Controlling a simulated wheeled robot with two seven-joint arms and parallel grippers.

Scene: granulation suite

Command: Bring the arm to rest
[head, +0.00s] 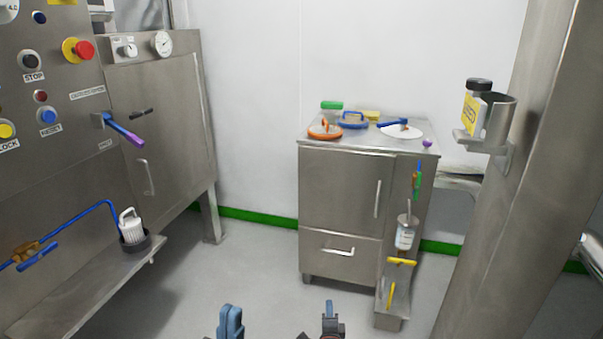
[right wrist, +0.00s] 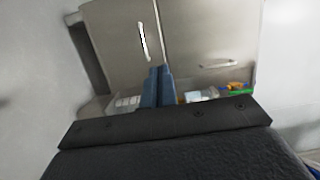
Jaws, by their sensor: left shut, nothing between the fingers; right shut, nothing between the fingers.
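My left gripper (head: 230,322) shows at the bottom edge of the head view, with its blue fingers together and nothing between them. My right gripper (head: 329,318) is to the right of it at the same edge, also shut and empty. Both are over bare floor, apart from the cabinet and the machine. In the right wrist view my right gripper's blue fingers (right wrist: 158,88) stand side by side, closed, in front of blurred metal cabinet doors (right wrist: 205,45). Most of both arms is out of view.
A steel cabinet (head: 345,190) stands ahead with small items on top, including an orange dish (head: 324,133). A control machine (head: 60,70) and its shelf (head: 85,283) are on the left. A steel column (head: 505,200) with a cup holder (head: 497,125) is on the right. The floor between (head: 245,265) is clear.

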